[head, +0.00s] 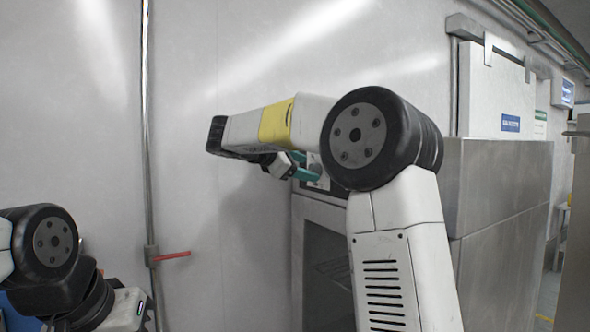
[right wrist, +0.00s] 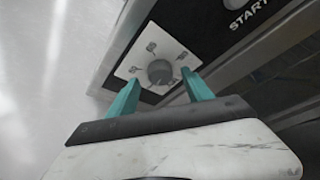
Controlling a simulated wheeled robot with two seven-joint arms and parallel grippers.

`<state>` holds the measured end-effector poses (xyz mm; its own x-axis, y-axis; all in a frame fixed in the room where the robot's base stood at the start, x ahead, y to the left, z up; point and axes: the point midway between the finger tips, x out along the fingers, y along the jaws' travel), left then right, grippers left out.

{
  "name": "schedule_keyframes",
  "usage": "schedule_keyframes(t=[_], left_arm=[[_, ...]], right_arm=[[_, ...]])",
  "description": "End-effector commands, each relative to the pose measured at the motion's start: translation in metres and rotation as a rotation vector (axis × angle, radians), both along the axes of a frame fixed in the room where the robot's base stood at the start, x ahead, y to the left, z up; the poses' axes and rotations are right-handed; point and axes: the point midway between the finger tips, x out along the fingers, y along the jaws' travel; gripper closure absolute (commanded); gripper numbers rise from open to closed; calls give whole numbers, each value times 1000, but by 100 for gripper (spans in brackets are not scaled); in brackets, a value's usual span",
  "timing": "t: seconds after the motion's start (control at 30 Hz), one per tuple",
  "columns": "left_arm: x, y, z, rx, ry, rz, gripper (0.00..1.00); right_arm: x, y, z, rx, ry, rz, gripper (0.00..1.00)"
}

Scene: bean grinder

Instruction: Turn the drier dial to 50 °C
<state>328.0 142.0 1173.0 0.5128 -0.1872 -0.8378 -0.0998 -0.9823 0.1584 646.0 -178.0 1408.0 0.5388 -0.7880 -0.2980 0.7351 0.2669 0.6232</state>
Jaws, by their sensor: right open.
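In the head view the right gripper (head: 302,165) is in front of the drier's upper panel. My left gripper does not show, only part of its arm.
A black panel with START lettering (right wrist: 250,17) is right of the dial plate. A grey wall is behind, with a vertical pipe (head: 147,120) and a red lever (head: 173,255). A large metal cabinet (head: 500,185) stands to the right.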

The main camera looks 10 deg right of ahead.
Motion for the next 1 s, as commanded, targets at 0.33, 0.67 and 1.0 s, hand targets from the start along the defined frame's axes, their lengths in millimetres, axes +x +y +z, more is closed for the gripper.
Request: schedule_keyframes(t=[0.33, 0.67, 1.0], left_arm=[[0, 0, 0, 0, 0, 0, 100], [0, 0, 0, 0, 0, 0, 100], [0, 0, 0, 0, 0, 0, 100]], right_arm=[[9, -13, -5, 1, 0, 2, 41], [9, -12, -5, 1, 1, 1, 84], [8, -13, -5, 8, -19, 1, 100]])
